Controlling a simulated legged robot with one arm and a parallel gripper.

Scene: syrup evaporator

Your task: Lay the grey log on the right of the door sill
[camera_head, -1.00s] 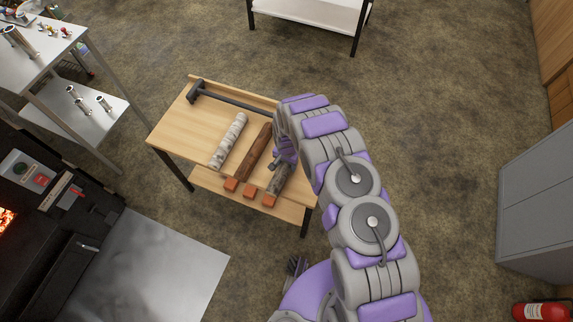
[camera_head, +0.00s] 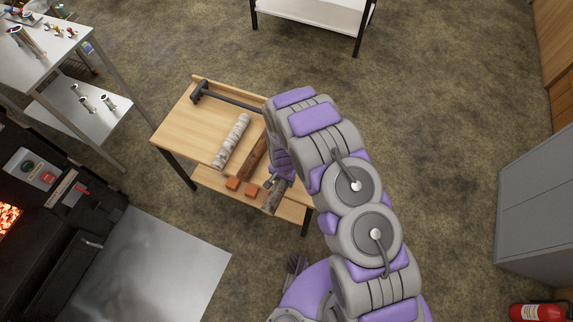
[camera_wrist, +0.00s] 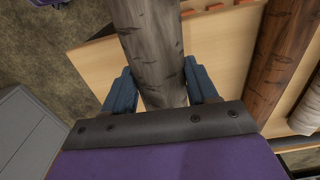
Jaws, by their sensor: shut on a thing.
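The grey log (camera_wrist: 153,45) runs between the two fingers of my gripper (camera_wrist: 162,90) in the wrist view, and the gripper is shut on it. In the head view my gripper (camera_head: 273,182) is over the right part of the wooden table, and the end of the grey log (camera_head: 271,203) shows just below it. The rest of the log is hidden by my arm. The door sill cannot be made out with certainty; a dark furnace (camera_head: 70,235) with a glowing opening stands at lower left.
A pale log (camera_head: 232,142) and a brown log (camera_head: 254,155) lie on the wooden table (camera_head: 183,130), with a dark long-handled tool (camera_head: 225,98) behind them. A metal sheet (camera_head: 160,270) covers the floor before the furnace. A grey cabinet (camera_head: 540,210) stands at right.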

